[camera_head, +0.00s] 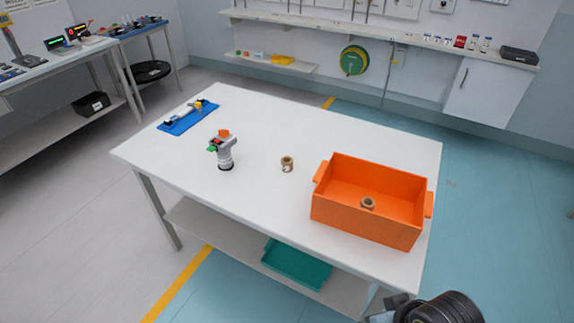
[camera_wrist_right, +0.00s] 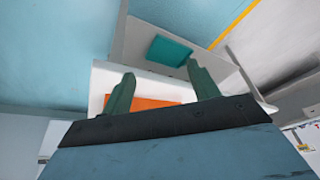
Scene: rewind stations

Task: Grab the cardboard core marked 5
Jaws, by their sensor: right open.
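A small tan cardboard core (camera_head: 287,164) stands on the white table (camera_head: 250,125), left of the orange bin (camera_head: 365,229). A dark mark shows on its side, too small to read. Another tan core (camera_head: 368,203) sits inside the bin; I cannot read any number on it. My right gripper (camera_wrist_right: 160,69) is open and empty in the right wrist view, its two green fingers apart. The orange bin (camera_wrist_right: 150,103) shows between and beyond them. No core shows in that view. Part of my right arm shows at the bottom right of the head view. My left gripper is not in view.
A grey-white device with orange and green parts (camera_head: 225,152) stands left of the first core. A blue mat (camera_head: 188,119) with small items lies at the far left. A teal tray (camera_head: 297,264) is on the lower shelf. The table's middle and back are clear.

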